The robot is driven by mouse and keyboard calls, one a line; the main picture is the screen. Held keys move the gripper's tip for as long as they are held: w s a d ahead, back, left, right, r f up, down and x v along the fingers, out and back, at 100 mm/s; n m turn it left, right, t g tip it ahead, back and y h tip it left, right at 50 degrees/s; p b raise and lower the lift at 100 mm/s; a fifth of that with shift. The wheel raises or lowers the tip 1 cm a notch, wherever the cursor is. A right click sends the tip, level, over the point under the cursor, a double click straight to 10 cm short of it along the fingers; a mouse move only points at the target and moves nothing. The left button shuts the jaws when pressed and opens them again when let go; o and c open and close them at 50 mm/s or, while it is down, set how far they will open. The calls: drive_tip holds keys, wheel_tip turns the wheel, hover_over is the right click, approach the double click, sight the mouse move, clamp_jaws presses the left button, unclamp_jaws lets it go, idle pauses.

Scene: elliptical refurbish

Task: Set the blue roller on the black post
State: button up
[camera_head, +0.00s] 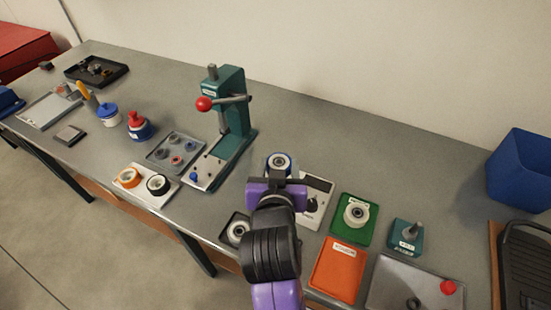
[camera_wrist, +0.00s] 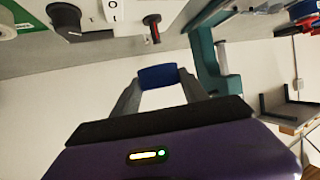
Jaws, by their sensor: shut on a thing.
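My gripper (camera_head: 278,178) is shut on the blue roller (camera_head: 279,160), held above the bench behind my wrist in the head view. The roller shows a blue rim and a pale ring around a dark centre. In the wrist view the roller (camera_wrist: 158,75) sits between both fingertips, seen edge-on. I cannot clearly make out a plain black post. A white plate (camera_head: 145,185) to the left bears an orange ring and a black ring (camera_head: 158,184) with a pale middle. A teal block (camera_head: 405,240) at the right bears a short grey post.
A teal press (camera_head: 232,120) with a red-knobbed lever stands left of my gripper. A switch box (camera_head: 318,188) lies just right of it. A green tray (camera_head: 353,218) with a pale roller, an orange mat (camera_head: 338,270) and a blue bin (camera_head: 520,170) are farther right.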

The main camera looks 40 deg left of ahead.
drive_tip(key=shift+a+x, duration=0.2)
drive_tip(key=shift+x, duration=0.95)
drive_tip(key=shift+a+r, duration=0.1)
drive_tip(key=shift+a, duration=0.05)
drive_tip(key=shift+s+f+b, duration=0.1)
drive_tip(key=shift+f+b, duration=2.45)
drive_tip(key=shift+f, duration=0.2)
drive_tip(key=shift+f, duration=0.6)
drive_tip(key=o, duration=1.2)
drive_tip(key=shift+p+v, duration=0.95)
drive_tip(key=shift+v, duration=0.7)
drive_tip(key=shift+p+v, duration=2.1)
drive_tip(key=shift+v, duration=1.8)
